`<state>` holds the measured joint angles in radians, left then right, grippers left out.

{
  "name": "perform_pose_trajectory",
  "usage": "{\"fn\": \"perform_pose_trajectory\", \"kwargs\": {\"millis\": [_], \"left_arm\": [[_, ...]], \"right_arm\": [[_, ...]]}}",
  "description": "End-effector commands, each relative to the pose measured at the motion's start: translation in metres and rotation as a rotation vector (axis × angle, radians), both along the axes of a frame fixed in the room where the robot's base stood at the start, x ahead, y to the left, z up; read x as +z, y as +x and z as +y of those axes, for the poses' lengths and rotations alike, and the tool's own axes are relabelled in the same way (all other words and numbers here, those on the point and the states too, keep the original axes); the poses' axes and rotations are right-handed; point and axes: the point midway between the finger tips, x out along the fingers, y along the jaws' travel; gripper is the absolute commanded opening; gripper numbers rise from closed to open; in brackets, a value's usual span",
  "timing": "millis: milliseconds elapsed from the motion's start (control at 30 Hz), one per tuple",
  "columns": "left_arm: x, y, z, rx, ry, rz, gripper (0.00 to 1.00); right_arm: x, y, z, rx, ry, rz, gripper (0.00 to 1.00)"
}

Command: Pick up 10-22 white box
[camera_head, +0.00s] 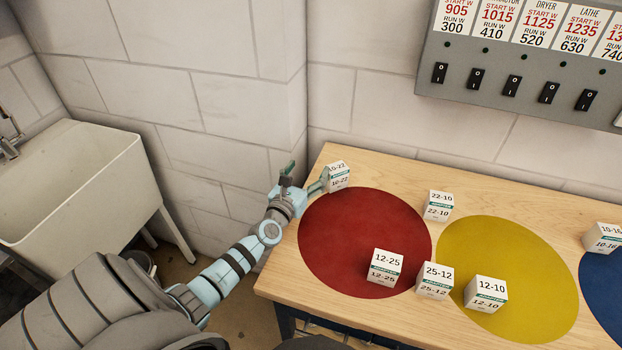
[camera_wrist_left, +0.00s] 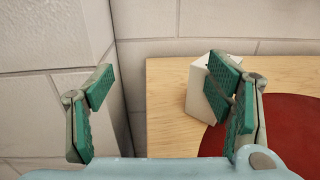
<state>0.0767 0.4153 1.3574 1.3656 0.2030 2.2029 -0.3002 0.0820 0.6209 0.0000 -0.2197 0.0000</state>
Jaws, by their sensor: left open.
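The 10-22 white box (camera_head: 339,181) stands at the far left corner of the wooden table, just behind the red circle. In the left wrist view, the box (camera_wrist_left: 196,100) is partly hidden behind the right-hand finger and is not between the two fingers. I cannot tell whether that finger touches it. My right gripper is not in view.
The wooden table (camera_head: 290,268) also bears red (camera_head: 345,235), yellow (camera_head: 535,262) and blue circles. Other white boxes, such as 22-10 (camera_head: 438,205) and 12-25 (camera_head: 385,267), stand to the right. A wall is close behind; a sink (camera_head: 85,195) is at left.

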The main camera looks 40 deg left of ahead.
Motion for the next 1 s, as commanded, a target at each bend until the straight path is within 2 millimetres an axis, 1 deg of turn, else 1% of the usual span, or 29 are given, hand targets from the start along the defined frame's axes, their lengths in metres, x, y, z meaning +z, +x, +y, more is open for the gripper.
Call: {"fn": "perform_pose_trajectory", "kwargs": {"millis": [33, 133, 333, 367, 800, 833, 1000], "left_arm": [[-0.007, 0.01, 0.002, 0.0, 0.0, -0.002, 0.73], [-0.005, 0.023, 0.005, 0.0, 0.0, -0.001, 0.73], [-0.003, 0.026, 0.005, -0.002, 0.0, 0.001, 0.73], [-0.003, 0.026, 0.005, -0.002, 0.0, 0.001, 0.72], [-0.003, 0.025, 0.005, -0.002, 0.0, 0.001, 0.01], [-0.003, 0.025, 0.005, -0.002, 0.0, 0.001, 0.0], [-0.003, 0.025, 0.005, -0.002, 0.0, 0.001, 0.0]], "right_arm": [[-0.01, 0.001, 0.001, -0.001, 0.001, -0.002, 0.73], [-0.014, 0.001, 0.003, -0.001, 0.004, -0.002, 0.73], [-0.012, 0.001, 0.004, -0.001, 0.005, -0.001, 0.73], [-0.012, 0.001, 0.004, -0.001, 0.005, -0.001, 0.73], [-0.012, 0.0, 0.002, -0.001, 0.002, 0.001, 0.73], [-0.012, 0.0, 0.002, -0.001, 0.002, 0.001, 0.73], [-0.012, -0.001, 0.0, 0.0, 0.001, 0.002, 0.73]]}}
